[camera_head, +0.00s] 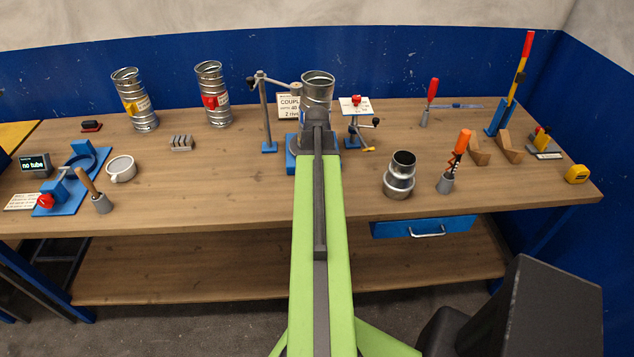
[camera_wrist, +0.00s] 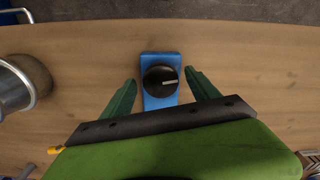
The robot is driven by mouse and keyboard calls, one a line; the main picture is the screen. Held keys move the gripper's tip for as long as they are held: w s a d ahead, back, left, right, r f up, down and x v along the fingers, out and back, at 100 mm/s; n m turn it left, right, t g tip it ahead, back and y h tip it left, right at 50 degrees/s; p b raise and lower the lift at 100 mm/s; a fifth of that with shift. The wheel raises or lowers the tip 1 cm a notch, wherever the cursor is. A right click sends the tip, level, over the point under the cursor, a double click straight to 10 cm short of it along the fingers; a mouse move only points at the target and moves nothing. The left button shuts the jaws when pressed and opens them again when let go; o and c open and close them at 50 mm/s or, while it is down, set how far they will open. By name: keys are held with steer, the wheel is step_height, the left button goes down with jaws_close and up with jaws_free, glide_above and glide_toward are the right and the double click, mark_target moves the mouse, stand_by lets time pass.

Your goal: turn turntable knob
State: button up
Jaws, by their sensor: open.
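The turntable knob (camera_wrist: 153,88) is a round black dial with a white pointer line, on a blue base (camera_wrist: 152,58) in the wrist view. The pointer lies nearly level and points right. My gripper (camera_wrist: 161,76) is open, with one green finger on each side of the knob and a visible gap on both sides. Whether the fingertips are down at knob height is unclear. In the head view the blue turntable base (camera_head: 291,155) shows beside my arm, with a silver duct piece (camera_head: 318,88) above it. My arm hides the knob and fingertips there.
A silver coupling (camera_head: 399,176) stands right of my arm and shows at the left in the wrist view (camera_wrist: 22,82). A clamp stand (camera_head: 264,115) is left of the turntable, a small blue stand (camera_head: 354,130) right. Bare wood surrounds the knob's base.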

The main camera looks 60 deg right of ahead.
steer(key=shift+r, duration=0.1)
step_height(320, 180, up, 17)
steer(key=p, duration=1.7)
steer(key=shift+r, duration=0.1)
